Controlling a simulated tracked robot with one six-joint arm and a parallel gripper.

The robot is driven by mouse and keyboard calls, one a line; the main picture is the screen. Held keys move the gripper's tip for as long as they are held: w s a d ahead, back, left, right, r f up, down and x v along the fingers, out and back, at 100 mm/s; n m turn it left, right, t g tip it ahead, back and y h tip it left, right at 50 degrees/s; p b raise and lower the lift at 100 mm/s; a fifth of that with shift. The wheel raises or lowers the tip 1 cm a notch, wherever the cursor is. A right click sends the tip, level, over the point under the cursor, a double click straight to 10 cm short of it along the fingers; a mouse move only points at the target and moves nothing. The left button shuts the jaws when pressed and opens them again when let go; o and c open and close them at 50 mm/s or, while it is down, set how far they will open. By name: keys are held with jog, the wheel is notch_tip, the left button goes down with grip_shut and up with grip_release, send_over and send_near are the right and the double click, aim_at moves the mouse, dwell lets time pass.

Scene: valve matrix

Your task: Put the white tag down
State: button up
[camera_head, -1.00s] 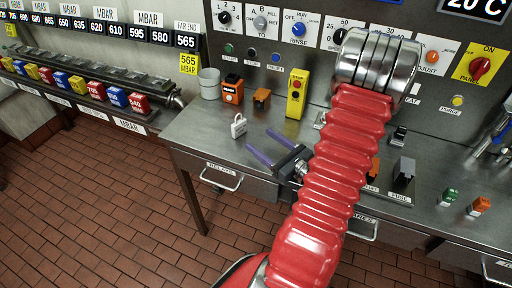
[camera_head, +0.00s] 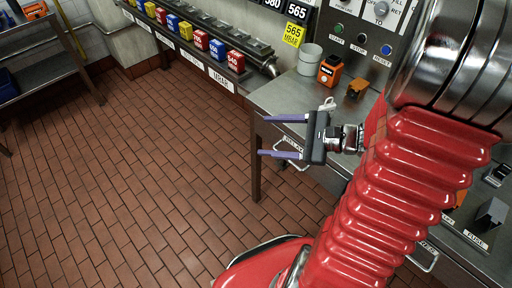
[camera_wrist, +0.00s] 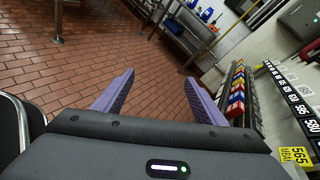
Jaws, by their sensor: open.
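The white tag (camera_head: 328,103), a small padlock-like piece, rests on the steel bench (camera_head: 284,92) near its left end in the head view. Its lower part is hidden behind my gripper. My gripper (camera_head: 264,135) has its two purple fingers spread wide and pointing left, past the bench's left edge over the floor. Nothing is between the fingers. The wrist view also shows the open, empty fingers of my gripper (camera_wrist: 160,77), with the floor beyond. The tag does not show in the wrist view.
A grey cup (camera_head: 310,60), an orange-and-black block (camera_head: 330,70) and a smaller orange block (camera_head: 357,88) stand on the bench behind the tag. A rack of coloured blocks (camera_head: 201,40) runs along the back wall. The tiled floor (camera_head: 130,150) at left is clear.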

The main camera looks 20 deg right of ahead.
jog(key=s+a+r+n+g+h, duration=0.3)
jog(key=s+a+n+g+h, duration=0.45)
jog(key=n, duration=0.75)
notch_tip(320, 180, up, 7)
jog(key=s+a+n+t+h, duration=0.1)
jog(key=n+t+h, duration=0.2)
jog(key=n, duration=0.3)
jog(key=shift+s+a+n, duration=0.25)
jog(key=shift+s+n, duration=0.05)
jog(key=shift+s, duration=0.1)
jog(key=shift+f, duration=0.1)
